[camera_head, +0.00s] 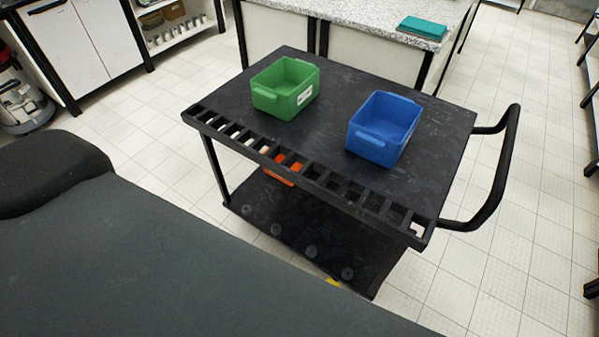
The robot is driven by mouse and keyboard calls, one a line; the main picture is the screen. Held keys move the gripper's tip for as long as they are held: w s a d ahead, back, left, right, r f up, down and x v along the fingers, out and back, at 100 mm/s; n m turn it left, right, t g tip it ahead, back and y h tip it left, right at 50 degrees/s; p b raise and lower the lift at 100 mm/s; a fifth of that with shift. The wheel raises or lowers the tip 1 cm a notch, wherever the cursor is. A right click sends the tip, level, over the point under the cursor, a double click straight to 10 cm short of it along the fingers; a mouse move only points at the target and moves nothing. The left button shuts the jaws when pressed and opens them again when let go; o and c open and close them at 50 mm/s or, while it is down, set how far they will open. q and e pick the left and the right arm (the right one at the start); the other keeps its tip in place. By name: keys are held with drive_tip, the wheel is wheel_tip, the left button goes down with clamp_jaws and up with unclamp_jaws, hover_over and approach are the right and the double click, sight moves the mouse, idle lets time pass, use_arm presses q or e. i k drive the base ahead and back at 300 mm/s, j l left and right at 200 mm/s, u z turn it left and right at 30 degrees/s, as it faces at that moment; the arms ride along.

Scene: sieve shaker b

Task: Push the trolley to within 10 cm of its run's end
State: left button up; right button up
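The trolley (335,107) is black, with a top deck, a lower shelf (310,215) and a slotted edge along its near side. Its curved push handle (499,170) sticks out at the right end. A green bin (285,88) and a blue bin (384,128) stand on the top deck, both looking empty. No gripper shows in this view, and nothing is seen touching the handle. The large dark shape across the lower left hides the near floor and part of the lower shelf's front.
A speckled worktop (370,16) with a teal item (422,28) stands close behind the trolley. White cabinets (72,45) and an open shelf unit (177,30) are at the upper left. An orange item (283,170) shows on the lower shelf.

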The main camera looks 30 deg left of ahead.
sight(349, 216)
drive_tip(key=u, duration=0.5)
drive_tip(key=z, duration=1.5)
drive_tip(key=i+l+z, duration=0.1)
drive_tip(key=z, duration=0.2)
drive_tip(key=i+l, duration=0.15)
drive_tip(key=l, duration=0.15)
drive_tip(key=i+l, duration=0.1)
drive_tip(key=l, duration=0.2)
